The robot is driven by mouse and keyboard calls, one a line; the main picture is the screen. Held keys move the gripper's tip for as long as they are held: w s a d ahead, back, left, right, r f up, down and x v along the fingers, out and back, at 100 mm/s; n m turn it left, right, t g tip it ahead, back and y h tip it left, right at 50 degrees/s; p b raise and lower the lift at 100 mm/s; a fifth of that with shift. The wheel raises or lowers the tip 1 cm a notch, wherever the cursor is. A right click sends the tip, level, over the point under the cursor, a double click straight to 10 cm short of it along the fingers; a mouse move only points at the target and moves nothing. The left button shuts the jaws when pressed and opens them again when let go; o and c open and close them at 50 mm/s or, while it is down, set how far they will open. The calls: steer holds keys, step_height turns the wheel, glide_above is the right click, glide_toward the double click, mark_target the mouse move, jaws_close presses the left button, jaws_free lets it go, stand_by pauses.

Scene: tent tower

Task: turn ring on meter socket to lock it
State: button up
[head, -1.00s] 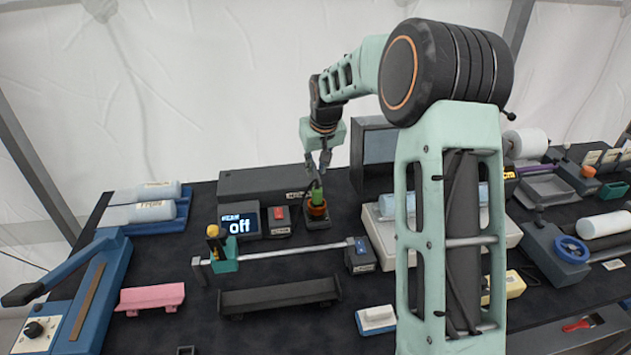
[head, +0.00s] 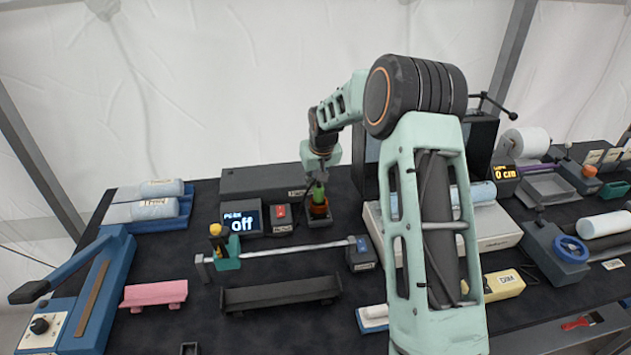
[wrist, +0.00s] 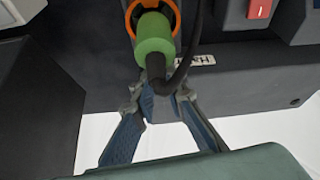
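The meter socket (head: 318,222) is a dark block behind the bar rail, with an orange ring (head: 320,211) around a green plug (head: 318,193). In the wrist view the ring (wrist: 131,22) and plug (wrist: 153,38) are at the top, and a black cable bends away from the plug's end. My gripper (head: 316,180) is just above the plug in the head view. In the wrist view, my gripper's fingers (wrist: 162,98) converge close to the cable's bend, below the ring. The cable hides part of the tips, so their gap is unclear. I see no grip on the ring.
A long dark box (head: 265,182) stands behind. A metal rail (head: 290,249) runs in front. A white-topped unit (head: 497,229) stands to the right, partly behind my arm.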

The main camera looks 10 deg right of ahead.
jaws_close()
steer(key=shift+n, duration=0.3)
steer(key=n, duration=0.1)
steer(key=a+n+y, duration=0.1)
steer(key=n, duration=0.1)
steer(key=shift+s+a+y, duration=0.1)
steer(key=shift+a+y, duration=0.2)
steer(key=a+n, duration=0.1)
steer(key=n, duration=0.1)
steer(key=s+a+n+g+y, duration=0.1)
steer(key=n, duration=0.1)
steer(key=shift+n, duration=0.4)
steer(key=s+n+g, duration=0.1)
steer(key=n, duration=0.1)
steer(key=s+a+n+y, duration=0.1)
steer(key=n, duration=0.1)
steer(key=shift+a+n+g+b, duration=0.2)
steer(key=shift+n+g+b, duration=0.1)
steer(key=shift+g+b, duration=0.1)
steer(key=n, duration=0.1)
steer(key=s+n+g, duration=0.1)
steer(key=n, duration=0.1)
steer(key=shift+s+a+y, duration=0.15)
steer(key=shift+a+y, duration=0.1)
steer(key=shift+y, duration=0.15)
steer(key=shift+s+n+g, duration=0.5)
steer(key=shift+n, duration=0.5)
